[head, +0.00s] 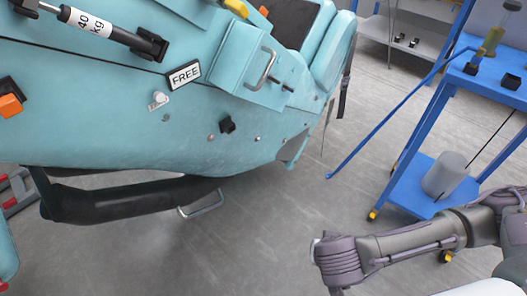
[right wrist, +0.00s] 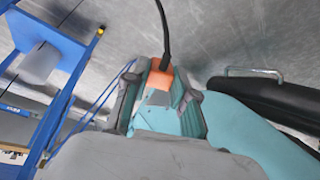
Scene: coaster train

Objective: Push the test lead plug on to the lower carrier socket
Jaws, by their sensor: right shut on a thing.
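The orange test lead plug (right wrist: 160,78), with a black lead running up from it, is between the fingers of my right gripper (right wrist: 160,95) in the right wrist view. The gripper is shut on it. In the head view my right arm (head: 400,246) comes in from the right, low in front of the teal car; the plug does not show there. A small black square fitting (head: 227,124) is on the car's side, apart from my arm. Another black fitting with an orange part (head: 10,104) is at the left edge. I cannot tell which is the lower carrier socket. My left gripper is not in view.
The teal car (head: 110,125) has a FREE sign (head: 184,75), a grab handle (head: 263,70) and a black padded bar (head: 130,199) below. A blue cart (head: 410,190) with a grey cylinder (head: 446,176) stands at right.

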